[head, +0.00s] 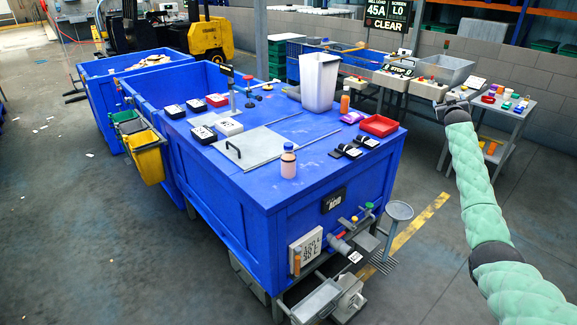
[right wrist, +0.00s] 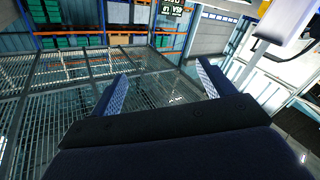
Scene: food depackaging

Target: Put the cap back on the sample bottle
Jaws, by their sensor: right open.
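The sample bottle (head: 288,163) stands upright near the front edge of the blue bin's top, with pinkish contents. Its top end looks bluish, but I cannot tell whether that is a cap or a bare neck. No separate loose cap can be made out for certain. My right gripper (head: 456,104) is raised at the right, far from the bottle and near the side table in the picture. In the right wrist view its two fingers (right wrist: 161,74) are spread with nothing between them. My left gripper is not in view.
The blue bin top (head: 262,187) also carries a grey plate with a handle, a white bin (head: 319,82), an orange bottle (head: 345,101), a red tray (head: 379,125) and black boxes. A side table (head: 517,108) at right holds small coloured items. Space around the sample bottle is clear.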

